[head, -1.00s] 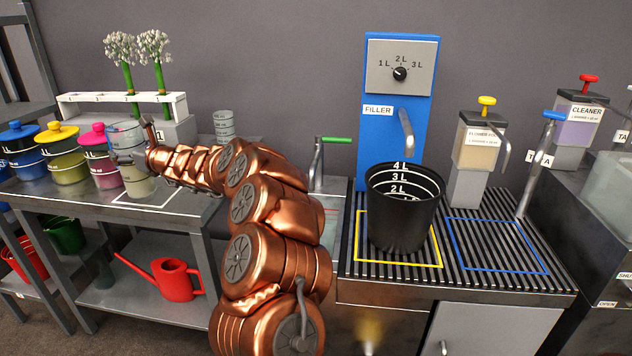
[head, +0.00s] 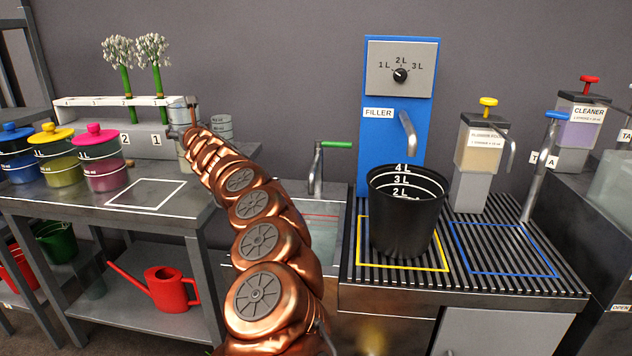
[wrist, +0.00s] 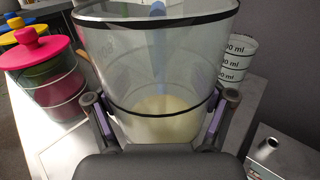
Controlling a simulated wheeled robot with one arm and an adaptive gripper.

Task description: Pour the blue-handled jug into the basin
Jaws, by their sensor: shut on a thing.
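My gripper (wrist: 158,108) is shut around the lower part of a clear jug (wrist: 110,55) with black bands. A blue strip, seen through its wall in the wrist view, looks like its handle (wrist: 158,60). Pale yellowish liquid (wrist: 165,122) lies in its bottom, and the jug looks roughly upright. In the head view my gripper (head: 190,135) is over the back right of the left table, and my arm mostly hides the jug. The basin (head: 322,222) is sunk between the table and the filler, right of my gripper and partly hidden by my arm.
Clear measuring cups (head: 222,128) stand close to the jug. A green-handled tap (head: 318,165) rises behind the basin. Lidded pots, pink (head: 103,172) among them, line the table's left. A black bucket (head: 405,215) stands on the grating. The white-outlined square (head: 145,194) is empty.

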